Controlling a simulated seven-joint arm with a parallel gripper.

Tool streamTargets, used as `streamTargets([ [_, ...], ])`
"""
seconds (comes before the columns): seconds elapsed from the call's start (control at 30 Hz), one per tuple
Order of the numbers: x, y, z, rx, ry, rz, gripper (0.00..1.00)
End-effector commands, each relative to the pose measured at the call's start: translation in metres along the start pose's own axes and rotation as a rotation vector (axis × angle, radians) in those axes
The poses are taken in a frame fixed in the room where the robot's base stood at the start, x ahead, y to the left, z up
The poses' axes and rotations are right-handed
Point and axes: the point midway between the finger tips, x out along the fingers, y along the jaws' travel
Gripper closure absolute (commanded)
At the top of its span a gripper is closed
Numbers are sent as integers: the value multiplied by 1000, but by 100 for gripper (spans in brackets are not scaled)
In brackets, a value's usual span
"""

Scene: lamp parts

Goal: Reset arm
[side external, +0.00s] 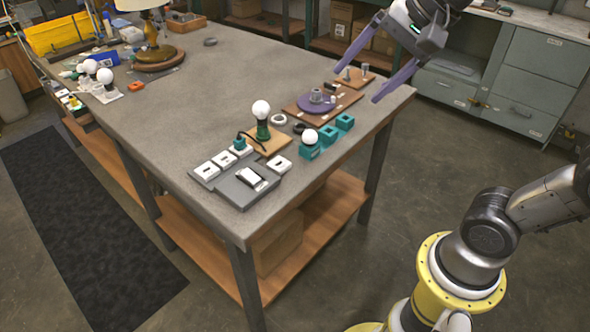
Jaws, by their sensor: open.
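My gripper (363,77) is at the upper right of the side external view, above the far right corner of the grey table (220,100). Its two long purple fingers are wide apart and nothing is between them. A purple disc (312,103) with a metal piece on it lies on a brown board below and left of the fingers. A white bulb stands upright in a dark green socket (263,130) on a wooden base. A second white bulb (310,137) sits in a teal block (309,153).
Teal blocks (344,122), dark and pale rings (279,119), white switches (223,160) and a grey box (248,184) crowd the table's right end. A lamp (155,48) and loose bulbs (104,76) stand at the far left. The table's middle is clear.

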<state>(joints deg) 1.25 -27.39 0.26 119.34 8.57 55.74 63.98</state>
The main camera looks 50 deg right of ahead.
Motion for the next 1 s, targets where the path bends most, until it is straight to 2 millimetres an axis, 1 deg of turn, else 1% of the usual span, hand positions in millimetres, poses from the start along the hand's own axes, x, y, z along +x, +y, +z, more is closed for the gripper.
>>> streamTargets([
  [0.03, -4, 25, 8, -127, 15, -1, 18],
  [0.1, -2, 55, 15, -310, 31, 13, 18],
  [0.2, 6, 93, 22, -567, 45, 44, 18],
  [0.3, 17, 123, 26, -800, 37, 91, 18],
  [0.4, 28, 140, 27, -987, 11, 135, 18],
  [0.5, 30, 142, 25, -1119, 6, 145, 18],
  [0.63, 30, 141, 25, -1203, 4, 144, 18],
  [1.0, 29, 140, 25, -1216, 2, 144, 18],
])
